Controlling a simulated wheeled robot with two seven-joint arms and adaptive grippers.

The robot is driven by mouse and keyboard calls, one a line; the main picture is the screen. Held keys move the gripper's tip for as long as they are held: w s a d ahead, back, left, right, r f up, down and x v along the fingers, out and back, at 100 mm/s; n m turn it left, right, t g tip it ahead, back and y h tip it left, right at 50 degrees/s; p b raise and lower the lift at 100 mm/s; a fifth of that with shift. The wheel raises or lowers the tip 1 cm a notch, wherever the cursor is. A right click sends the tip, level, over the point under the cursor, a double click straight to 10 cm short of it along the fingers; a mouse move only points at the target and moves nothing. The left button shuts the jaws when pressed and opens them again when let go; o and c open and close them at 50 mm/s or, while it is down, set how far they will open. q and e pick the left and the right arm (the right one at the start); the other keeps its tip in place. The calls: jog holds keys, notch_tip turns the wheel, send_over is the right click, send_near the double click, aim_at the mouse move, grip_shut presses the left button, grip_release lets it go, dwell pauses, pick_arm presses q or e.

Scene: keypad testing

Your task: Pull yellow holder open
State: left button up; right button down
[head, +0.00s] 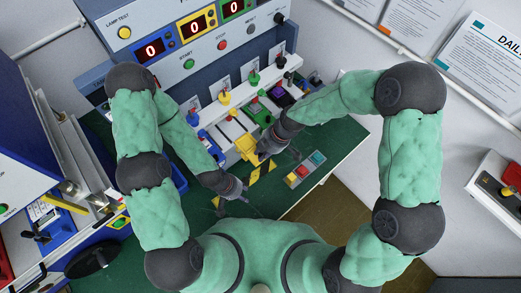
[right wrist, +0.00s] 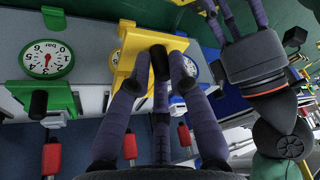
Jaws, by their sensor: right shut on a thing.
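The yellow holder (head: 246,147) stands in the row of coloured holders at the front of the test bench. In the right wrist view the yellow holder (right wrist: 128,48) shows close up, with a round dial partly hidden behind it. My right gripper (head: 262,154) is at its front, and its fingers (right wrist: 160,58) are shut on the holder's dark knob or handle, which they mostly hide. My left gripper (head: 243,193) is lower, over the green mat, apart from the holder. Its fingers (right wrist: 238,18) look spread and empty in the right wrist view.
A green holder (right wrist: 48,92) with a pressure gauge (right wrist: 46,59) is beside the yellow one. A small block of coloured buttons (head: 305,170) sits on the green mat (head: 340,146) to the right. The panel with red displays (head: 195,22) stands behind.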

jog(key=shift+s, duration=0.15)
jog(key=c, duration=1.2)
grip_release()
jog(key=shift+r, duration=0.1)
jog(key=shift+w+d+r, duration=0.1)
jog(key=shift+w+r, duration=0.1)
jog(key=shift+r, duration=0.1)
jog(key=v, duration=1.1)
jog(key=shift+s, duration=0.1)
